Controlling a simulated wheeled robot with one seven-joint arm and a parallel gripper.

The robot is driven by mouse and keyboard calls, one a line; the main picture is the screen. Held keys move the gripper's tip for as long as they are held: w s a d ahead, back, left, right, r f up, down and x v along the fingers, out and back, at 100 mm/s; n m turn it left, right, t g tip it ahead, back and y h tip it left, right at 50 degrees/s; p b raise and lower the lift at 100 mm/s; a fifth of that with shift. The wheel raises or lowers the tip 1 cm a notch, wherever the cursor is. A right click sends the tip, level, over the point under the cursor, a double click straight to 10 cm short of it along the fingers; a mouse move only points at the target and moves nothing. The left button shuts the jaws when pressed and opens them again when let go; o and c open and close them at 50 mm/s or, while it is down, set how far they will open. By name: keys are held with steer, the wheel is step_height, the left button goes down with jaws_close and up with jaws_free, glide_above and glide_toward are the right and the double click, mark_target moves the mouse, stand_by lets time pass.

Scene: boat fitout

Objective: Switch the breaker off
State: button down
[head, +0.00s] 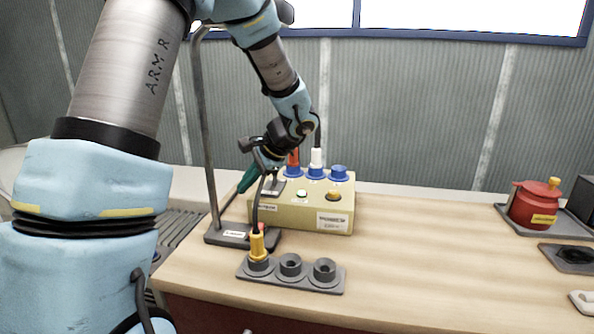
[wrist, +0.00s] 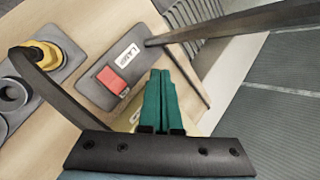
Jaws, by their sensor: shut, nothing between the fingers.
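A cream power box (head: 300,207) stands on the bench in the head view, with several blue sockets along its back. A white button and an amber button are on its top. No part is clearly readable as the breaker; my wrist partly covers the box's left end. A red block (wrist: 112,80) shows in the wrist view by a labelled grey plate (wrist: 124,50); I cannot tell whether it is the breaker's lever. My gripper (head: 245,182) is at the box's left end, its teal fingers pointing down-left. The fingers (wrist: 160,80) are shut and empty in the wrist view, apart from the red block.
A grey stand (head: 232,236) with a tall pole rises left of the box, close to my wrist. A yellow plug (head: 257,243) sits in a grey holder (head: 300,283) in front. A red pot (head: 534,204) stands on a tray at right. The bench between is clear.

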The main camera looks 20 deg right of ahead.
steer(key=w+d+t, duration=0.1)
steer(key=d, duration=0.1)
steer(key=w+d+m+t+b, duration=0.1)
steer(key=d, duration=0.2)
steer(key=w+d+m+t, duration=0.1)
steer(key=d, duration=0.2)
steer(key=shift+w, duration=0.3)
steer(key=w+d+r+m+t+b, duration=0.1)
steer(key=d+t, duration=0.3)
steer(key=d, duration=0.6)
steer(key=shift+w+d+r+m+b, duration=0.35)
steer(key=shift+w+r+m, duration=0.3)
steer(key=shift+m, duration=0.25)
steer(key=shift+f, duration=0.1)
steer(key=p+x, duration=0.4)
steer(key=x, duration=0.6)
steer(key=shift+f+b, duration=0.1)
steer(key=shift+b, duration=0.75)
